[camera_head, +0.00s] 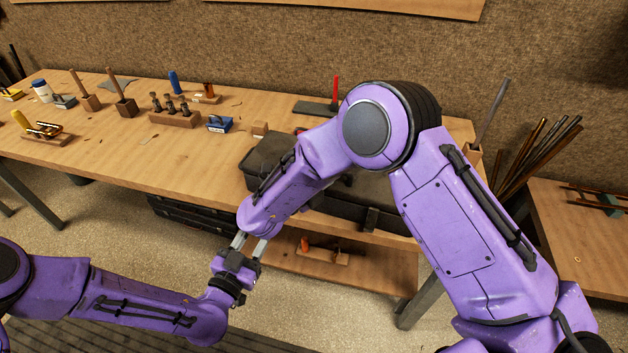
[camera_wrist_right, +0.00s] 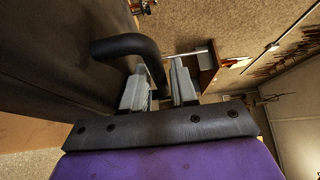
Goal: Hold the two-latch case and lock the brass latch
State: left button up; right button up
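The dark case (camera_head: 268,150) lies near the front edge of the workbench, largely hidden behind my right arm. A small brownish fitting (camera_head: 371,218) shows on its front; I cannot tell if it is the brass latch or its state. In the right wrist view the case (camera_wrist_right: 50,60) fills the left side, and its black curved handle (camera_wrist_right: 125,45) runs between the fingers of my right gripper (camera_wrist_right: 160,88), which look closed on it. That gripper is hidden in the head view. My left gripper (camera_head: 249,243) is open and empty, low in front of the bench.
The workbench (camera_head: 100,125) carries a tool block (camera_head: 174,118), a blue box (camera_head: 219,124) and other small tools towards the left. A lower shelf (camera_head: 320,272) is under the case. A side table (camera_head: 580,240) stands at right. My right arm crosses above the case.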

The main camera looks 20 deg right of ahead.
jog(key=shift+w+d, duration=0.15)
jog(key=shift+d, duration=0.25)
grip_shut()
dwell(1.1)
